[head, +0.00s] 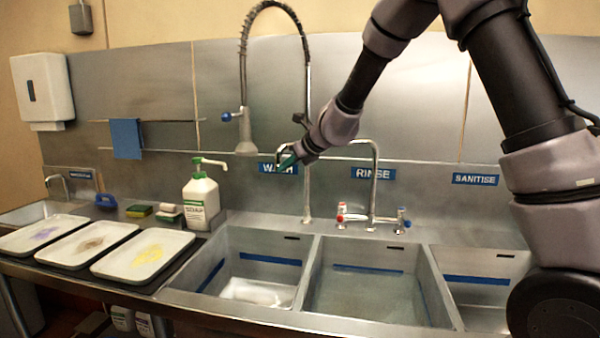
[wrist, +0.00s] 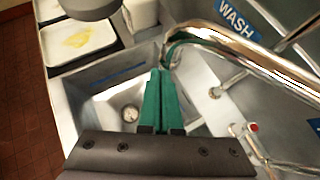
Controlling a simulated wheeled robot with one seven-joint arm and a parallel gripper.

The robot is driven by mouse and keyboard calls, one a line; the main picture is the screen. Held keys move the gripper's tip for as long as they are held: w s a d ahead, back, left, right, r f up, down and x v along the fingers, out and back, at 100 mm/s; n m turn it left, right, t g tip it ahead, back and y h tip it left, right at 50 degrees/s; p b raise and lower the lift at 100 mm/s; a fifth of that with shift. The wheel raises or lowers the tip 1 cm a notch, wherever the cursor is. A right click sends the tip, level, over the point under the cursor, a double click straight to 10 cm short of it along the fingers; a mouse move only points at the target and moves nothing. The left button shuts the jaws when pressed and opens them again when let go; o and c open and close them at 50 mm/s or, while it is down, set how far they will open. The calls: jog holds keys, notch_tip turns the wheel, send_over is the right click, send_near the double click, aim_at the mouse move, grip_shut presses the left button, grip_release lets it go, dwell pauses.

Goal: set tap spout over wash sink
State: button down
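The chrome tap spout (head: 340,142) rises from its mixer base behind the middle sink and reaches left, with its downturned end in front of the WASH label. In the wrist view the spout (wrist: 240,52) runs in from the right, and its tip lies just beyond my fingertips. The wash sink (head: 208,277) is the left basin; its drain also shows in the wrist view (wrist: 130,113). My gripper (head: 287,162) is beside the spout's end. Its green fingers (wrist: 162,75) are together, with nothing visible between them. Whether they touch the spout is unclear.
A spray hose arch (head: 243,60) hangs its spray head left of my gripper. A soap bottle (head: 201,200) and several trays (head: 143,254) stand left of the wash sink. The rinse sink (head: 318,250) and sanitise sink (head: 433,262) lie to the right.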

jog(key=shift+w+a+m+t+h, duration=0.2)
jog(key=shift+w+a, duration=0.25)
jog(key=shift+w, duration=0.3)
jog(key=shift+w+a+m+t+h, duration=0.1)
jog(key=shift+w+a+m+t, duration=0.2)
jog(key=shift+w, duration=0.45)
